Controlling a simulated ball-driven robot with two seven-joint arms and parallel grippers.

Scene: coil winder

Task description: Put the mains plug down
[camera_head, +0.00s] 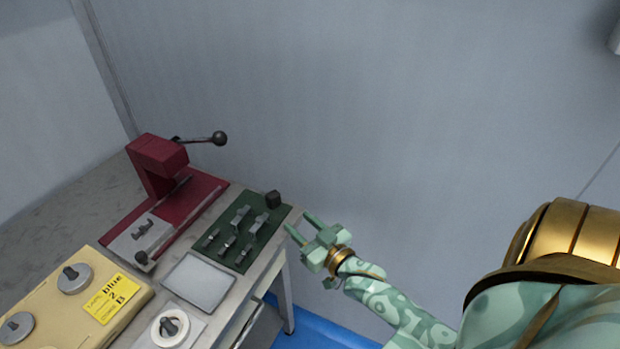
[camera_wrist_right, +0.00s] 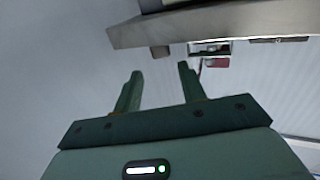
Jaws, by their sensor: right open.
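A small dark block (camera_head: 273,198), which looks like the mains plug, sits at the far right corner of the green mat (camera_head: 262,242) on the bench. A small dark block also shows by the bench edge in the right wrist view (camera_wrist_right: 160,51), beyond my fingertips; I cannot be sure that it is the same one. My right gripper (camera_head: 299,225) is open and empty, just right of the bench edge and apart from the block. Its two fingers show spread in the right wrist view (camera_wrist_right: 160,72). My left gripper is not in view.
A red press (camera_head: 160,165) with a ball-ended lever stands at the back left. Several metal parts lie on the mat. A pale tray (camera_head: 198,280), a round white fixture (camera_head: 170,328) and a cream box (camera_head: 75,310) with a yellow label are nearer. Walls stand behind.

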